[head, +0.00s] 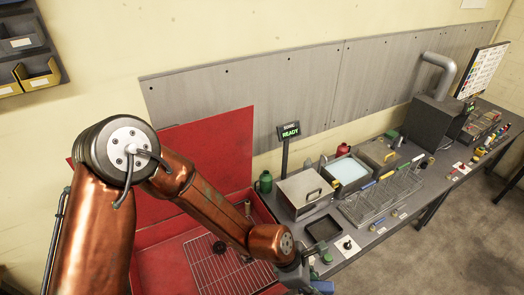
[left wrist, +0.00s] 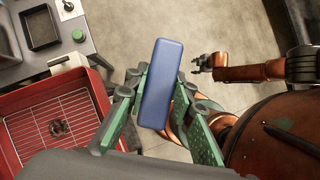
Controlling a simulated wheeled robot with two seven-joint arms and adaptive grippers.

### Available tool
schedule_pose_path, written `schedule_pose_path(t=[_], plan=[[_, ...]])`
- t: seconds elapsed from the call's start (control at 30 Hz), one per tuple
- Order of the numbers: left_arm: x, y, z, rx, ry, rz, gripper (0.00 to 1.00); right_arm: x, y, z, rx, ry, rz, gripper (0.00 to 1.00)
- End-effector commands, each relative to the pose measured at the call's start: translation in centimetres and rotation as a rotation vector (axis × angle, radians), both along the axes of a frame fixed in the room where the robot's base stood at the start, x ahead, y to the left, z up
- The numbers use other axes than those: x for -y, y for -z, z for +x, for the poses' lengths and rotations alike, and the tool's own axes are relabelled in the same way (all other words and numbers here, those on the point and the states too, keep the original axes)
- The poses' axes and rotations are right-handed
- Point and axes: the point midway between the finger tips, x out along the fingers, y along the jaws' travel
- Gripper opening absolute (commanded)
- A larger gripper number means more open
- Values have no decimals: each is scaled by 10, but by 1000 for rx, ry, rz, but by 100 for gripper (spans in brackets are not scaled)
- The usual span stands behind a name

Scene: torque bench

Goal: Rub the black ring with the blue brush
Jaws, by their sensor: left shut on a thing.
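The blue brush (left wrist: 162,85) shows as a long blue block between the green-padded fingers of my left gripper (left wrist: 158,100), which is shut on it. I cannot make out bristles. In the head view the left gripper (head: 303,277) is at the bottom, right of the red basin, with a bit of the blue brush (head: 322,287) showing. A small black ring (head: 219,247) lies on the wire rack in the basin; it also shows in the left wrist view (left wrist: 58,127), apart from the brush. My right gripper (left wrist: 203,65) is small at the upper right of the wrist view; its jaw state is unclear.
The red basin (left wrist: 88,78) has raised walls and a tall red back panel (head: 205,150). The grey bench (head: 345,255) to its right carries a black tray (head: 322,228), lidded metal boxes, a wire rack and a READY display (head: 289,131). Floor is open below the brush.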

Motion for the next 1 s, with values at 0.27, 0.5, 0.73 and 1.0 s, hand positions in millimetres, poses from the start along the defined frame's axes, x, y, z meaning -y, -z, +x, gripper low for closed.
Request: schedule_pose_path(t=[0.27,0.5,0.73,1.0], plan=[[4,-5,-18,-3,198,-3,3,1,0,0,0,0,-1,40],[3,-3,-43,-6,456,-5,3,1,0,0,-1,0,-1,40],[-12,14,-74,-4,850,-6,3,1,0,0,-1,0,-1,40],[-75,62,-76,1,1404,-1,3,1,0,-1,-1,0,-1,40]])
